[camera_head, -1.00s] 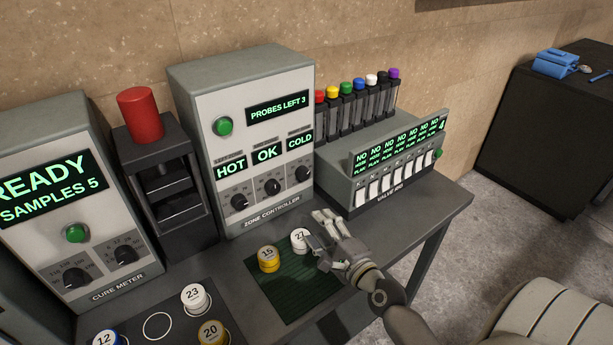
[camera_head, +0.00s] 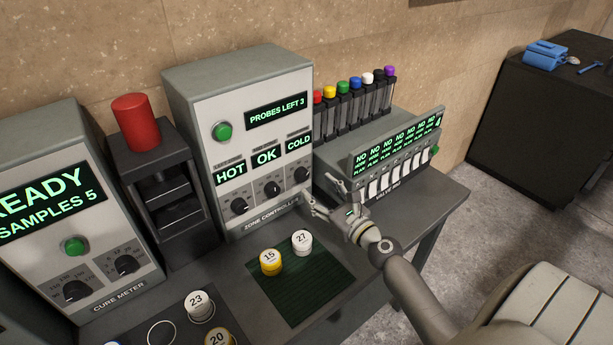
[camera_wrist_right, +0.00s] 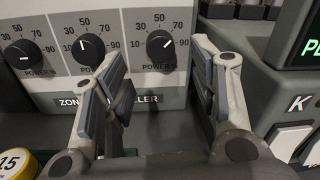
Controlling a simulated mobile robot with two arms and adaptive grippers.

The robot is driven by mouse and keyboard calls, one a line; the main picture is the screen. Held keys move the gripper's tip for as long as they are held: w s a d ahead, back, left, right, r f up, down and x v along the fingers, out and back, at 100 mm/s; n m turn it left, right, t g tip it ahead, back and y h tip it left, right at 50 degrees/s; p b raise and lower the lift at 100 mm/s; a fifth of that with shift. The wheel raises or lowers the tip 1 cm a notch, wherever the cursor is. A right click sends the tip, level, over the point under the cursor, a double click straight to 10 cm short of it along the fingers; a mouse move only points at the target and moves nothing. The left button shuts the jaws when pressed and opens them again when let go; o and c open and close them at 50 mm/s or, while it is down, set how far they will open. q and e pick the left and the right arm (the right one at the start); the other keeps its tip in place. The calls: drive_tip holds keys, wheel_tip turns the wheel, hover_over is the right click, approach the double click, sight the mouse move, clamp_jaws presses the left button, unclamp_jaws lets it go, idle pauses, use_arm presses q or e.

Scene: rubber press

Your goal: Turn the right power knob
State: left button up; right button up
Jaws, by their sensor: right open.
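The zone controller (camera_head: 248,130) is a pale grey box with three black power knobs in a row under HOT, OK and COLD displays. The right power knob (camera_head: 301,174) sits under COLD. In the right wrist view that knob (camera_wrist_right: 160,45) has its pointer toward the upper right, between 50 and 90. My right gripper (camera_head: 322,196) is open and empty, in front of the controller's lower right corner. In the right wrist view its fingers (camera_wrist_right: 160,75) are spread below and on either side of the right knob, apart from it. My left gripper is not in view.
The valve box (camera_head: 385,175) with white switches stands close on the right. A white canister 27 (camera_head: 302,243) and yellow canister 15 (camera_head: 270,262) stand on a green mat (camera_head: 310,290) in front. The cure meter (camera_head: 70,215) is at left.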

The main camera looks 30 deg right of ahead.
sight(305, 177)
drive_tip(key=w, duration=0.6)
drive_tip(key=shift+w+a, duration=0.1)
drive_tip(key=shift+w, duration=0.2)
drive_tip(key=c, duration=1)
